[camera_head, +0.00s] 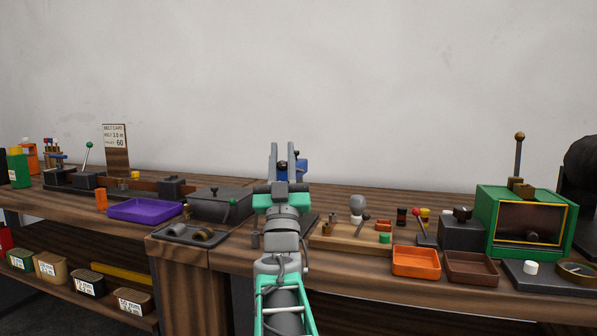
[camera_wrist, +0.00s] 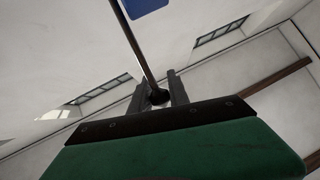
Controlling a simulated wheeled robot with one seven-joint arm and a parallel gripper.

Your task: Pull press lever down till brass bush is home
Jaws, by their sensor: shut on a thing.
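My gripper (camera_head: 283,150) is raised in the middle of the head view, with its fingers pointing up and away. It is shut on the dark knob of the press lever (camera_wrist: 157,96). In the wrist view, the lever's thin rod (camera_wrist: 133,42) runs from the knob up and left towards a blue part (camera_wrist: 146,8) at the top edge. The blue press (camera_head: 300,169) shows only in part behind my gripper in the head view; my arm hides the rest. I cannot make out the brass bush in either view.
Right of my arm stand a wooden tray (camera_head: 335,244) with small parts, an orange tray (camera_head: 416,262) and a green box machine (camera_head: 528,222). To the left are a dark lidded box (camera_head: 222,204) and a purple tray (camera_head: 145,210). The air around my gripper looks clear.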

